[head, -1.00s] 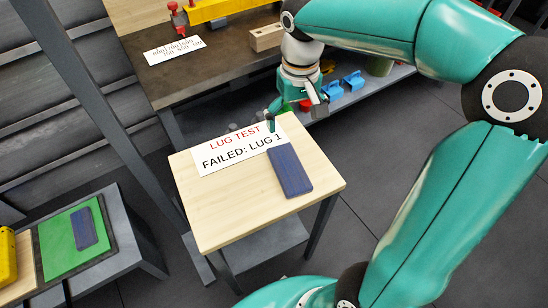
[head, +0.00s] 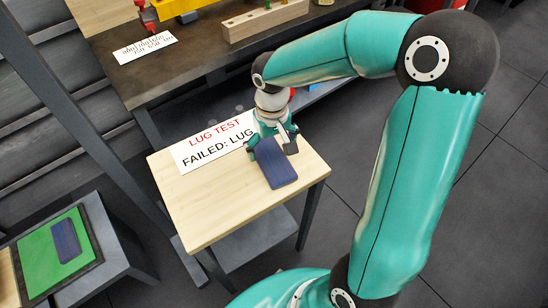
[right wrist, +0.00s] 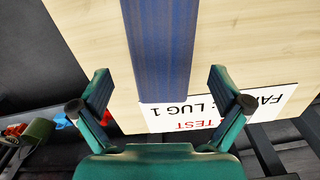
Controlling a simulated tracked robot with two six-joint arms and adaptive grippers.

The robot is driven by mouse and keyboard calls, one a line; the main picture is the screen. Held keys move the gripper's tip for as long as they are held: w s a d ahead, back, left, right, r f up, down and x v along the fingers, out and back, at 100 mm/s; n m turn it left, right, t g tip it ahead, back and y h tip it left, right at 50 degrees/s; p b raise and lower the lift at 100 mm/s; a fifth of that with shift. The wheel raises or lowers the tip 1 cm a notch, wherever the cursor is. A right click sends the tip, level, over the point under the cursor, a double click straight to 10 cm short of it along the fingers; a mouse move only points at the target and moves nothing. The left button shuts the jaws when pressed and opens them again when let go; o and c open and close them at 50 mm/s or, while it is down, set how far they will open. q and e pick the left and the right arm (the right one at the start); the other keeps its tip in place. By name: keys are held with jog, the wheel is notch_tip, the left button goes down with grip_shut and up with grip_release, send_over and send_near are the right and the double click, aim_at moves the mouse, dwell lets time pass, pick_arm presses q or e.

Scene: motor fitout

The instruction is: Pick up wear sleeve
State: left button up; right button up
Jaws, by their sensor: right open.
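A dark blue oblong block (head: 275,168), the likely wear sleeve, lies flat on the small wooden table (head: 215,212). It also shows in the right wrist view (right wrist: 161,45), running from the top edge down between the fingers. My right gripper (head: 272,146) is open above the block's far end, with one finger on each side of it. In the right wrist view there is a gap between each finger of the right gripper (right wrist: 160,80) and the block. Whether the fingers reach down to its height is unclear. My left gripper is not in view.
A white sign (head: 212,142) reading "LUG TEST FAILED: LUG" lies beside the block, partly covered by the gripper. A second blue block (head: 66,240) lies on a green mat (head: 35,250) at the left. A dark workbench (head: 190,65) stands behind. The near part of the wooden table is clear.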

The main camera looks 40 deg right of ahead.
aim_at(272, 157)
notch_tip(272, 157, down, 3)
jog(key=shift+a+f, duration=0.1)
jog(key=shift+c, duration=0.3)
jog(key=c, duration=1.1)
